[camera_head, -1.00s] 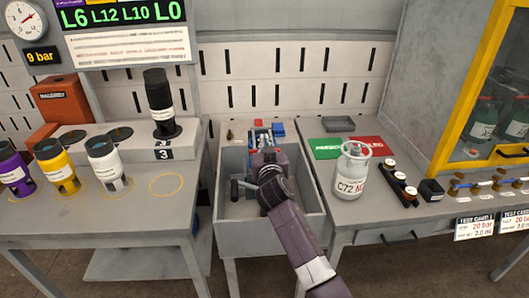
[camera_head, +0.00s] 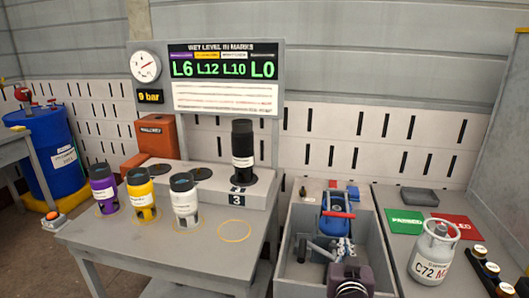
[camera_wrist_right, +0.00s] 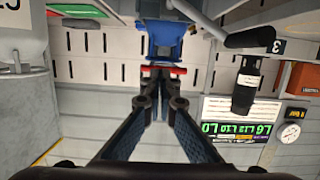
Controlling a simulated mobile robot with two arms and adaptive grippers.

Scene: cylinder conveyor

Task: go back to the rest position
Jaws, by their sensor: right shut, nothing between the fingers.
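My right gripper (camera_head: 338,240) is over the grey bin (camera_head: 384,262), with my dark wrist below it in the head view. In the right wrist view its two dark fingers (camera_wrist_right: 160,78) come together at the tips, shut and empty. A blue item with a red bar (camera_head: 337,203) is just beyond the fingertips in the head view. It also shows past the tips in the right wrist view (camera_wrist_right: 165,38); whether the fingers touch it I cannot tell. My left gripper is in neither view.
Purple (camera_head: 102,189), yellow (camera_head: 140,193) and white (camera_head: 184,200) cylinders stand on the left table. A black cylinder (camera_head: 243,152) stands on the raised step. A C72 gas cylinder (camera_head: 432,255) is on the right bench beside the green pad (camera_head: 404,221).

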